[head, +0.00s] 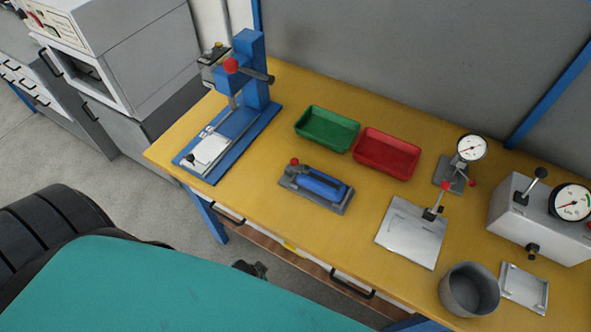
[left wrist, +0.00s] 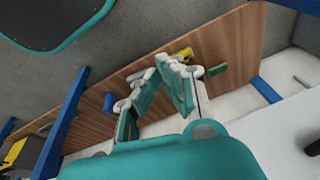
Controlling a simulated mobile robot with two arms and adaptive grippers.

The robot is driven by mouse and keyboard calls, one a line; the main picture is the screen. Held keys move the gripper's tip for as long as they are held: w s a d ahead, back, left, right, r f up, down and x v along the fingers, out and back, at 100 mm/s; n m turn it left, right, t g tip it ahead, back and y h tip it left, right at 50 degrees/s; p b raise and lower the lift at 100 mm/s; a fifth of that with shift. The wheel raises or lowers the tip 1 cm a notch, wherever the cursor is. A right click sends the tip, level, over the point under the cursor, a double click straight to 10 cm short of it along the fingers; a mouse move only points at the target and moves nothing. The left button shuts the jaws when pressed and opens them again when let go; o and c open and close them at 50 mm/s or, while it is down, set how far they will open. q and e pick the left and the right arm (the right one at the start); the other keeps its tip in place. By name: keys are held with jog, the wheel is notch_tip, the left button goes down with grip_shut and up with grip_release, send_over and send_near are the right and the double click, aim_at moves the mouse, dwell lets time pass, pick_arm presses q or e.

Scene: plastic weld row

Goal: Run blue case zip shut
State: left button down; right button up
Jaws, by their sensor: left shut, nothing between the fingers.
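My left gripper (left wrist: 157,74) shows in the left wrist view with its teal and white fingers. It is shut and holds nothing. I cannot make out a blue case with a zip in either view. In the left wrist view a small blue thing (left wrist: 108,102) is near the wooden surface (left wrist: 228,45), beside my fingers; it is too small to identify. In the head view a blue block-like part (head: 322,185) sits on a grey base on the yellow bench; no zip shows on it. My right gripper is not in view.
The yellow bench (head: 276,232) holds a blue press (head: 250,75), a green tray (head: 327,128), a red tray (head: 387,152), a metal plate (head: 408,235), a grey pot (head: 469,290) and a gauge box (head: 535,215). A drawer handle (head: 352,286) juts from the bench front.

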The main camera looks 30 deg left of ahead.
pick_arm(q)
jog(key=w+r+t, duration=0.1)
jog(key=w+r, duration=0.1)
jog(key=r, duration=0.7)
jog(key=w+r+t, duration=0.1)
jog(key=w+r, duration=0.2)
jog(key=r, duration=0.7)
jog(key=w+a+r+m+t, duration=0.1)
jog(key=w+a, duration=0.1)
jog(key=a, duration=0.1)
jog(key=w+a+r+m+t+y, duration=0.1)
jog(key=w+a+r+t, duration=0.1)
jog(key=w+a, duration=0.1)
jog(key=w+a+r+m+t+y, duration=0.1)
jog(key=w+a+r, duration=0.1)
jog(key=a, duration=0.1)
jog(key=shift+w+a+r+m+t+p, duration=0.1)
jog(key=shift+w+a+m+t+p, duration=0.15)
jog(key=shift+w+m+t+p, duration=0.15)
jog(key=w+a+r+m+t+h, duration=0.1)
jog(key=w+a+r+m+t, duration=0.1)
jog(key=w+r+m+t, duration=0.15)
jog(key=m+g+h+p, duration=0.4)
jog(key=m+h, duration=0.7)
jog(key=m, duration=0.7)
send_near(307, 170)
jog(key=shift+n, duration=0.25)
jog(key=x, duration=0.6)
jog(key=shift+d+f, duration=0.25)
jog(key=shift+f, duration=0.25)
